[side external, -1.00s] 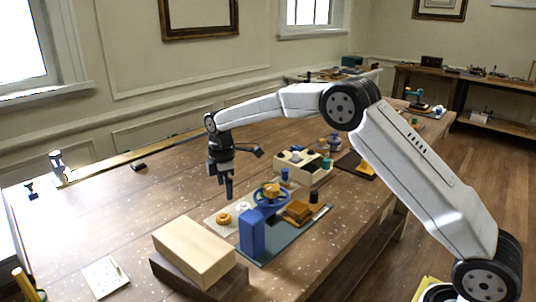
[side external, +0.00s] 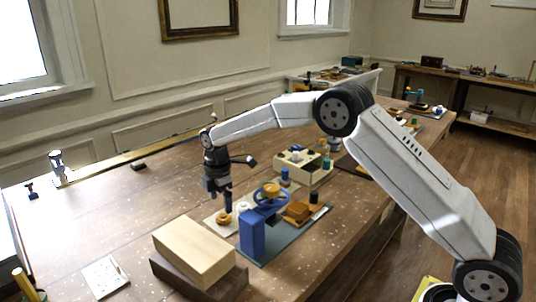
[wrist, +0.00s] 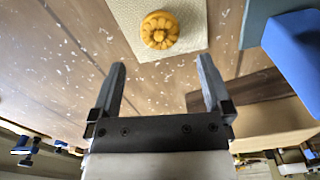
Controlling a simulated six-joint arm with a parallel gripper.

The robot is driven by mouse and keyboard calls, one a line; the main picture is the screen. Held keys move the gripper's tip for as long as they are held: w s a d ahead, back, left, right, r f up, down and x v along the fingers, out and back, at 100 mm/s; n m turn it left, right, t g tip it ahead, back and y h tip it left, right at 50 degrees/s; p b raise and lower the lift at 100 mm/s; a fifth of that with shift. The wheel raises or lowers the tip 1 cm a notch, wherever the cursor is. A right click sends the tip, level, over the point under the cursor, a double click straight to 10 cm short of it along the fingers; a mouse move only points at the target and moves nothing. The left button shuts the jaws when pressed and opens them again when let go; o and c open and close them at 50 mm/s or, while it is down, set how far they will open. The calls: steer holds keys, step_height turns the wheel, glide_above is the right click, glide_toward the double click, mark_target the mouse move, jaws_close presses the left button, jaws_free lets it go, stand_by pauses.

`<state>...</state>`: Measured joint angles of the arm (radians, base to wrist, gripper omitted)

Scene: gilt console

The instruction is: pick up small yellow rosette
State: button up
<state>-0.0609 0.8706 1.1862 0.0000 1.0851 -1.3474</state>
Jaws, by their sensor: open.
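The small yellow rosette (wrist: 160,30) lies on a pale cloth square (wrist: 121,12) on the wooden table. It is round and petalled, with a ring at its middle. In the side external view the rosette (side external: 223,218) shows just under my gripper's tips, partly hidden by them. My gripper (wrist: 158,72) is open and empty in the wrist view, with the rosette ahead of the gap between its fingers. In the side external view my gripper (side external: 226,203) points down over the cloth; whether it touches the rosette I cannot tell.
A blue block with a blue wheel (side external: 252,235) stands on a teal mat just right of the cloth. A pale wooden block (side external: 194,250) on a darker one stands in front. A cream box (side external: 303,168) stands behind. The table's left side is largely clear.

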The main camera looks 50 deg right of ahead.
mark_target(223, 215)
steer(key=shift+f, duration=0.1)
steer(key=shift+d+f, duration=0.15)
steer(key=shift+f, duration=2.35)
steer(key=shift+c, duration=0.2)
steer(key=c, duration=1.2)
steer(key=shift+c, duration=0.2)
steer(key=shift+r, duration=0.15)
step_height(223, 215, up, 10)
steer(key=shift+d, duration=0.1)
